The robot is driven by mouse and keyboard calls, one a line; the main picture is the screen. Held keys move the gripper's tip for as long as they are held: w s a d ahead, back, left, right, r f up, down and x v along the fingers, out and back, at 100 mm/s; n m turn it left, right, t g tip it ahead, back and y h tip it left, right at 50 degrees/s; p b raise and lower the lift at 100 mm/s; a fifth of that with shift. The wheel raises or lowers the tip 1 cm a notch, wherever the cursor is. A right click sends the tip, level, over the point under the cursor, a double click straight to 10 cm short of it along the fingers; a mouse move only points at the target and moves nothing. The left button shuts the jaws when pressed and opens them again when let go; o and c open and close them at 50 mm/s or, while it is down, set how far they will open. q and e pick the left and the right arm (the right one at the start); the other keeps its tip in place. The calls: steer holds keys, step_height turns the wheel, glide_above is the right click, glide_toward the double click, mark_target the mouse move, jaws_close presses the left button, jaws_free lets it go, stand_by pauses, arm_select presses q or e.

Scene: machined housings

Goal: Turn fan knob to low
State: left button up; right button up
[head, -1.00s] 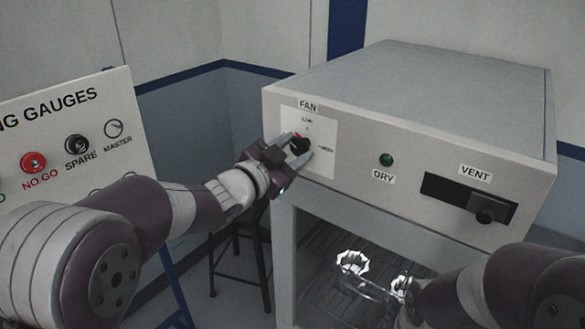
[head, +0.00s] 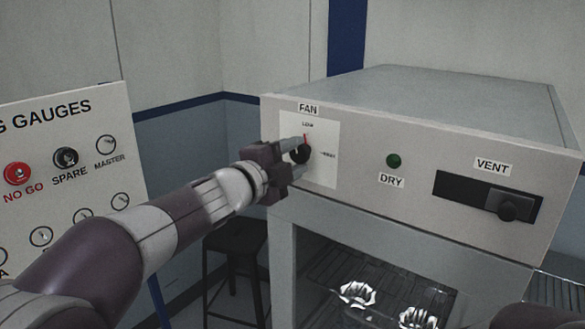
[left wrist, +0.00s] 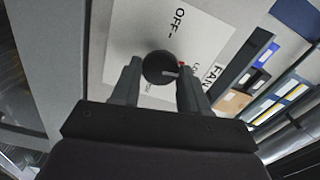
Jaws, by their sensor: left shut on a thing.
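The fan knob (head: 299,155) is round and black with a red pointer, on a white plate (head: 327,170) at the left of the grey cabinet's front. Its red pointer points up towards the LOW mark. My left gripper (head: 301,154) is shut on the knob, one finger above and one below it in the head view. In the left wrist view, the knob (left wrist: 158,67) sits between the two fingers, its red mark beside the right finger. The OFF label (left wrist: 179,22) shows there. The fingers partly cover the other labels. My right gripper is not in view.
A green DRY lamp (head: 393,161) and a VENT slider (head: 508,207) are right of the knob on the cabinet (head: 440,95). A gauges board (head: 110,185) stands at left, with a dark stool (head: 236,240) below.

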arm_select(q)
steer(key=shift+m+b, duration=0.45)
steer(key=shift+m, duration=0.45)
steer(key=shift+f, duration=0.1)
steer(key=o, duration=1)
steer(key=shift+s, duration=0.1)
steer(key=shift+d, duration=0.1)
steer(key=shift+s+a, duration=0.3)
steer(key=shift+a, duration=0.05)
steer(key=b+v, duration=0.1)
steer(key=v, duration=1)
steer(key=shift+s+a+b, duration=0.15)
steer(key=shift+s+b, duration=0.2)
steer(key=shift+s, duration=0.05)
